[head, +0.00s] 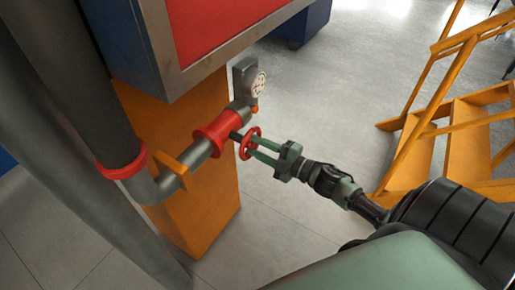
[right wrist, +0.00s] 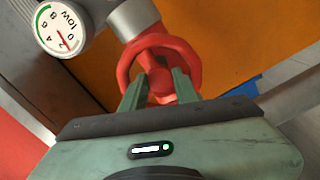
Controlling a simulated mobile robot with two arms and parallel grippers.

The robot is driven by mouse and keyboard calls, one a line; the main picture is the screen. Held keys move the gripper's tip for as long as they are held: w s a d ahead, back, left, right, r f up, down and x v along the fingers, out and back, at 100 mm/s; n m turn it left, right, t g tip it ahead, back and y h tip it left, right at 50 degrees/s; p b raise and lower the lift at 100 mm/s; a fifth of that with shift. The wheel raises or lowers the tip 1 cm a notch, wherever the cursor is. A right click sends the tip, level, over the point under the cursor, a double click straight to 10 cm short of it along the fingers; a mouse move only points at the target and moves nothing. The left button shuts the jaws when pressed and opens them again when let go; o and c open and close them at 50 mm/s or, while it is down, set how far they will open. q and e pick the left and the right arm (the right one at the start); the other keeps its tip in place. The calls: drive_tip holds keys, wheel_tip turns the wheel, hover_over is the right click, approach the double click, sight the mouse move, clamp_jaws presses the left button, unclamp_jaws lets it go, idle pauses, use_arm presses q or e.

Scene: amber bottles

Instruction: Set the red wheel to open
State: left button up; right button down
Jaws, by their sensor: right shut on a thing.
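The red wheel (head: 249,143) sits on a short dark stem at the side of the grey pipe, beside a red flange (head: 218,133). My right gripper (head: 257,148) reaches it from the right with green fingers and is shut on it. In the right wrist view the red wheel (right wrist: 158,62) is a ring with a central hub, and the fingers of my right gripper (right wrist: 160,88) stand at its near side. The exact contact of the fingertips is partly hidden by the rim. My left gripper is not in view.
A round gauge (head: 258,84) stands above the pipe; its face also shows in the right wrist view (right wrist: 58,28). An orange pillar (head: 205,205) is behind the pipe (head: 160,188). Orange stairs (head: 450,125) stand at the right. Grey floor between is clear.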

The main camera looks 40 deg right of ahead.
drive_tip(key=n+b, duration=0.1)
drive_tip(key=n, duration=0.2)
drive_tip(key=shift+f+n, duration=0.15)
drive_tip(key=shift+n, duration=0.15)
drive_tip(key=shift+n+b, duration=0.75)
drive_tip(key=shift+n, duration=0.75)
drive_tip(key=c, duration=1.3)
unclamp_jaws()
drive_tip(key=shift+c, duration=0.2)
